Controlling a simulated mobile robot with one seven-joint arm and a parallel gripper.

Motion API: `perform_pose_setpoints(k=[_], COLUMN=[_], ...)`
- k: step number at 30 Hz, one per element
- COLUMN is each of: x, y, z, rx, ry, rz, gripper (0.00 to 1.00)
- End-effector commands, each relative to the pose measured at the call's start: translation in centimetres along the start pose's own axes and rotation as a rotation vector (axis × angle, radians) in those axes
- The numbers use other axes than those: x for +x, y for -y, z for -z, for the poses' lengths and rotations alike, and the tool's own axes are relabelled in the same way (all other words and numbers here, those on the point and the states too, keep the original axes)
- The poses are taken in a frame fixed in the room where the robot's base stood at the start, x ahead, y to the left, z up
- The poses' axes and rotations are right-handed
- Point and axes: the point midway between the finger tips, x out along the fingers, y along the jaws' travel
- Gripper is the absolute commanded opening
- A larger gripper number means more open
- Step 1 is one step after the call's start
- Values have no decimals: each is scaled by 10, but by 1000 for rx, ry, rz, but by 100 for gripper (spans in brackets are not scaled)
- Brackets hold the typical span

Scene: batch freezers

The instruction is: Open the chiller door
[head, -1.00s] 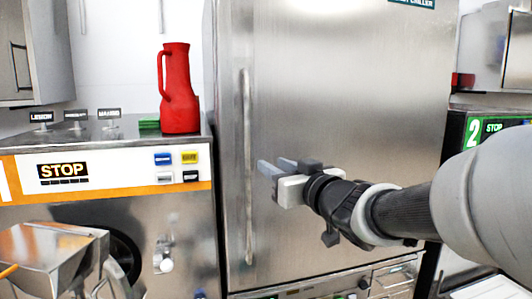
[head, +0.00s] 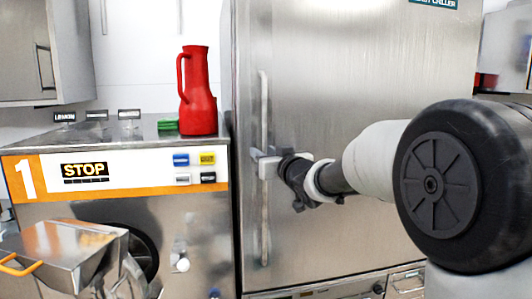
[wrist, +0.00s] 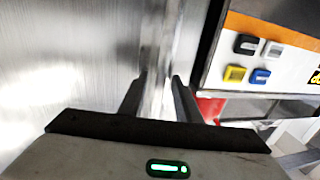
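The chiller door (head: 350,140) is a tall brushed-steel panel in the middle of the head view, and it looks shut. Its long vertical bar handle (head: 264,100) runs down the door's left side. My gripper (head: 256,157) is at the middle of the handle, reaching in from the right. In the wrist view, the handle (wrist: 162,50) runs between the two dark fingers of my gripper (wrist: 159,88). The fingers stand apart, one on each side of the bar. Firm contact with the bar cannot be made out.
A machine with an orange-edged panel (head: 130,180) stands left of the chiller. A red jug (head: 198,105) and a green block (head: 168,125) are on top of it. A steel hopper (head: 75,245) juts out at the lower left. Drawers (head: 405,285) are below the door.

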Motion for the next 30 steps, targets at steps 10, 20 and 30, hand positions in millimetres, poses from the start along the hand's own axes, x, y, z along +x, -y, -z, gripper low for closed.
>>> perform_pose_setpoints(k=[10, 20, 30], x=[1, 0, -9], y=[0, 0, 3], z=[0, 0, -1], rx=[0, 0, 0], ry=[0, 0, 2], rz=[-1, -1, 18], gripper=[15, 0, 0])
